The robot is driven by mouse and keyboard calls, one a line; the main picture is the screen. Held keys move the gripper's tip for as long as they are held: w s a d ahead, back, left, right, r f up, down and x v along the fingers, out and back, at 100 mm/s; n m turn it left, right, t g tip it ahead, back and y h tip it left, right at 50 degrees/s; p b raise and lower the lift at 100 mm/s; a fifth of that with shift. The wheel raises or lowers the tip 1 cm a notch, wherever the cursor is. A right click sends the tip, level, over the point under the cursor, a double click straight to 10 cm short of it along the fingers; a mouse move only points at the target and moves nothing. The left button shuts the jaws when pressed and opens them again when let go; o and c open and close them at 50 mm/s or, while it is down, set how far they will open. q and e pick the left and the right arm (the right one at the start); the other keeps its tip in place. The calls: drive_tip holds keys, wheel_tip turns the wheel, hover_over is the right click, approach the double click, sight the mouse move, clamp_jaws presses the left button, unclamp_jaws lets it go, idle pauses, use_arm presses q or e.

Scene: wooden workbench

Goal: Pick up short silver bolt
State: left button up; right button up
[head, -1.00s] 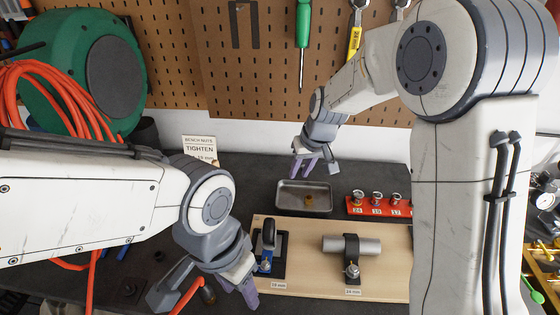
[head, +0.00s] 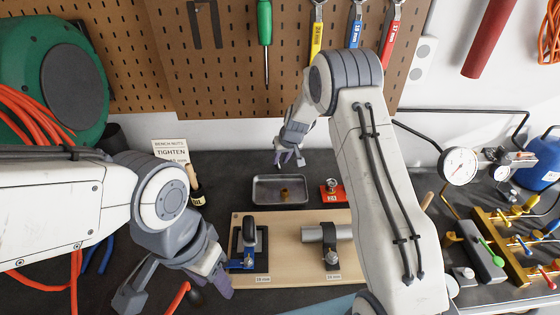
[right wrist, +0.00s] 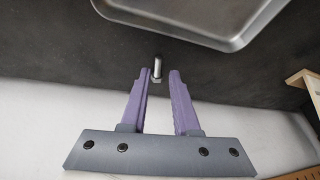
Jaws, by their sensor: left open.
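The short silver bolt (right wrist: 157,68) stands out against the dark bench in the right wrist view, just beyond and between my right fingertips, beside the metal tray's edge. I cannot make it out in the head view. My right gripper (right wrist: 157,74) is open, its purple fingers apart with clear gaps to the bolt. In the head view my right gripper (head: 288,160) is low behind the tray, near the wall. My left gripper (head: 178,290) is open and empty at the front left, beside the wooden board.
The metal tray (head: 262,188) holds a small brass-coloured piece (head: 286,194). A red socket holder (head: 333,196) is right of it. The wooden board (head: 290,268) carries a clamp fixture (head: 248,250) and a metal cylinder (head: 318,234). The pegboard wall (head: 230,75) stands behind.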

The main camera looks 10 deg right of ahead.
sight(279, 165)
drive_tip(key=shift+p+x, duration=0.4)
drive_tip(key=shift+x, duration=0.6)
drive_tip(key=shift+w+f, duration=0.3)
drive_tip(key=shift+f, duration=0.2)
drive_tip(key=shift+d, duration=0.1)
clamp_jaws()
drive_tip(key=shift+r, duration=0.1)
